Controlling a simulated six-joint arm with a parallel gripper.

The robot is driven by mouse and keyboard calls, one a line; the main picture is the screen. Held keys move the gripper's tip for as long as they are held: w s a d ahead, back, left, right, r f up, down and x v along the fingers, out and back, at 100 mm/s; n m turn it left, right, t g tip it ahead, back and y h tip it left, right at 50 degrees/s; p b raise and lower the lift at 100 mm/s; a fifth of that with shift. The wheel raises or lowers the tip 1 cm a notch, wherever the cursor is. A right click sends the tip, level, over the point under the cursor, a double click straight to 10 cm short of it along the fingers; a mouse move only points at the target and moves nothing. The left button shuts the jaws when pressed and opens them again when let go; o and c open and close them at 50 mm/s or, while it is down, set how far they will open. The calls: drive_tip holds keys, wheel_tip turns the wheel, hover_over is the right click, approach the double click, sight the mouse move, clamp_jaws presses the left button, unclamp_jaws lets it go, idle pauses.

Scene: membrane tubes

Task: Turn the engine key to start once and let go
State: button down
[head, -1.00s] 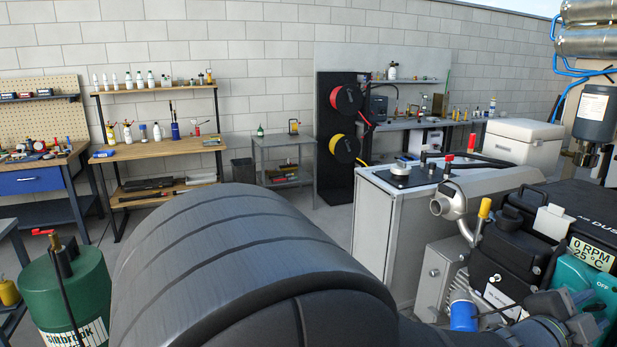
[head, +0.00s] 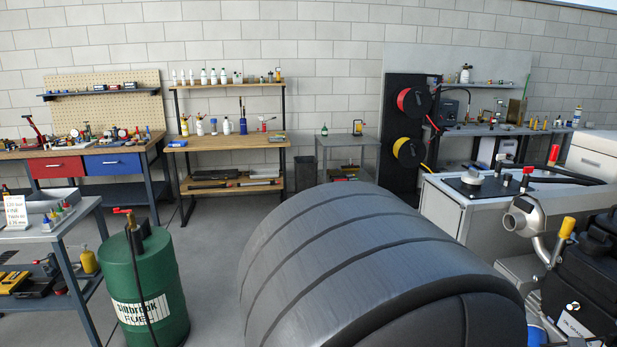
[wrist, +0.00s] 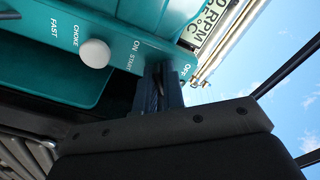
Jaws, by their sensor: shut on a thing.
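In the wrist view, my gripper (wrist: 165,92) is at the teal control panel (wrist: 112,18), with its fingertips by the OFF, ON and START lettering. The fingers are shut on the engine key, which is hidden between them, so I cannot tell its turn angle. A white choke knob (wrist: 95,53) sits on the panel to the left, under the CHOKE label. The display (wrist: 205,25) shows only in part, with RPM and °C readable. In the head view, only part of the dark engine (head: 588,285) shows at the right edge, and my gripper is out of view.
A green fuel drum (head: 145,285) stands on the floor at the left, near a small grey table (head: 48,236). A metal cabinet (head: 440,205) stands beside the engine. Workbenches (head: 225,145) line the back wall. Open floor lies between the drum and the benches.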

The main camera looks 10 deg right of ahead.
drive_tip(key=m, duration=0.6)
idle(1.1)
drive_tip(key=n, duration=0.6)
drive_tip(key=shift+n, duration=0.4)
drive_tip(key=c, duration=1)
unclamp_jaws()
drive_tip(key=a, duration=0.9)
